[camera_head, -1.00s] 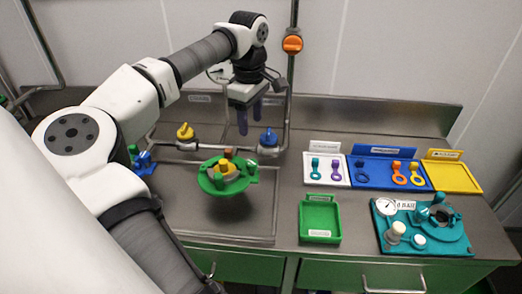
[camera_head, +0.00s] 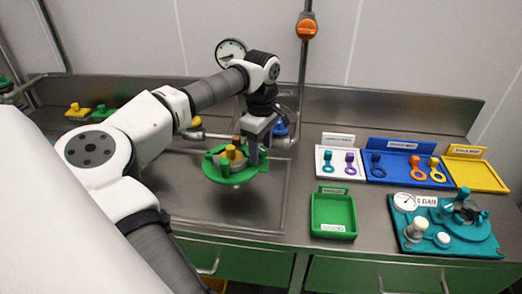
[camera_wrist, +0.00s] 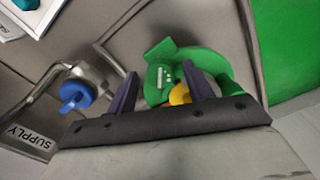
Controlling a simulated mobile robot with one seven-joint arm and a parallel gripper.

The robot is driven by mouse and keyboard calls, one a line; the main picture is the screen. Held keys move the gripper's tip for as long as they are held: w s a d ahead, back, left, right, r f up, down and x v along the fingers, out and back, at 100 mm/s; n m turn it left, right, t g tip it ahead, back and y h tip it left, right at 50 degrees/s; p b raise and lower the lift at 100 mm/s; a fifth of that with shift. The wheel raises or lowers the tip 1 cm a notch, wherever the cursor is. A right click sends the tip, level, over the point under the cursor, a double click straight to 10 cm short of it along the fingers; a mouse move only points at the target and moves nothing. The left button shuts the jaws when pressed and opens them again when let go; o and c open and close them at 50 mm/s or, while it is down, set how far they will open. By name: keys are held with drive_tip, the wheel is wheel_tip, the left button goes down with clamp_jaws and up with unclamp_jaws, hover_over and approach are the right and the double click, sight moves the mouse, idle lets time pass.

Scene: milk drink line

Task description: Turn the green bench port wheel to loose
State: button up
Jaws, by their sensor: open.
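A round green fixture (camera_head: 225,172) with upright green lugs and a yellow piece (camera_head: 233,155) at its middle is on the left part of the steel bench. I cannot tell which part is the port wheel. My gripper (camera_head: 257,157) is open, pointing down at the fixture's right side. In the wrist view, my two dark fingers (camera_wrist: 162,88) are spread in front of the green fixture (camera_wrist: 215,65). The yellow piece (camera_wrist: 180,95) shows between them, partly hidden by a finger. I cannot tell whether they touch anything.
A blue knob (camera_wrist: 75,92) on a pipe is beside my gripper, near a "SUPPLY" label. Bare steel lies left of the fixture.

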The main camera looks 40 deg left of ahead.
drive_tip(key=c, duration=1)
drive_tip(key=shift+n, duration=0.3)
drive_tip(key=n+b, duration=0.2)
drive_tip(key=n, duration=0.4)
drive_tip(key=n+b, duration=0.2)
drive_tip(key=n, duration=0.4)
drive_tip(key=shift+n, duration=0.6)
drive_tip(key=o, duration=1)
